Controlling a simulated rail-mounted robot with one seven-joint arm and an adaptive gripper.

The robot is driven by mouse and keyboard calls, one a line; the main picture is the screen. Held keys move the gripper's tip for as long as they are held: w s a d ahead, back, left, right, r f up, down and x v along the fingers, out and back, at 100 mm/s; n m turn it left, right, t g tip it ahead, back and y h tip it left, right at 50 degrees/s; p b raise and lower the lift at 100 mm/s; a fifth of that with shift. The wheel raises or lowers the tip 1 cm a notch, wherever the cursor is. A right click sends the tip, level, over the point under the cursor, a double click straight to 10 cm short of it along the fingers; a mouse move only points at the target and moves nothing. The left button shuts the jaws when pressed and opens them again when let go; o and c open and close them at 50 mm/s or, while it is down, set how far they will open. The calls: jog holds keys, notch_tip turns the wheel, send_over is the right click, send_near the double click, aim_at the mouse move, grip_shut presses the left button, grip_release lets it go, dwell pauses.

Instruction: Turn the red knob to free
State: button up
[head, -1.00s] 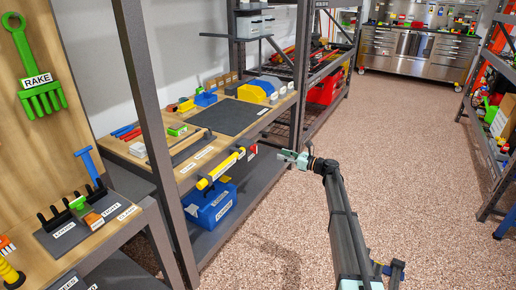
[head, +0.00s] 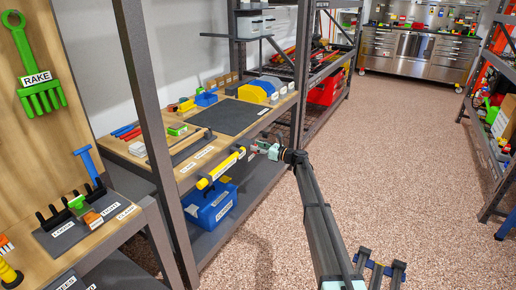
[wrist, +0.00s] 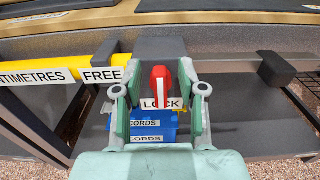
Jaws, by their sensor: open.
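The red knob (wrist: 161,86) shows in the wrist view with a white stripe on it, standing roughly upright. It sits on a dark block on the bench's front edge, above the LOCK label (wrist: 162,104). The FREE label (wrist: 102,75) is to its left. My gripper (wrist: 160,92) is open, with one finger on each side of the knob in the picture; whether they touch it I cannot tell. In the head view my gripper (head: 262,149) is at the bench's front edge and the knob is hidden or too small to make out.
A yellow bar marked centimetres (wrist: 38,77) runs along the bench edge left of the knob. A dark block (wrist: 275,68) juts out at the right. A blue bin (head: 210,206) marked cords stands on the lower shelf. The floor (head: 400,170) to the right is clear.

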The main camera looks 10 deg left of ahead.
grip_shut()
jog(key=shift+s+n, duration=0.1)
jog(key=shift+n, duration=0.3)
jog(key=n+b, duration=0.3)
jog(key=n, duration=0.1)
jog(key=s+f+n+b, duration=0.1)
jog(key=n+b, duration=0.2)
jog(key=n, duration=0.2)
jog(key=n+b, duration=0.4)
jog(key=shift+s+a+f, duration=0.25)
jog(key=shift+a+f, duration=0.1)
jog(key=shift+f, duration=0.05)
jog(key=shift+f+n+b, duration=0.15)
jog(key=shift+n+b, duration=1.4)
jog(key=shift+n, duration=0.55)
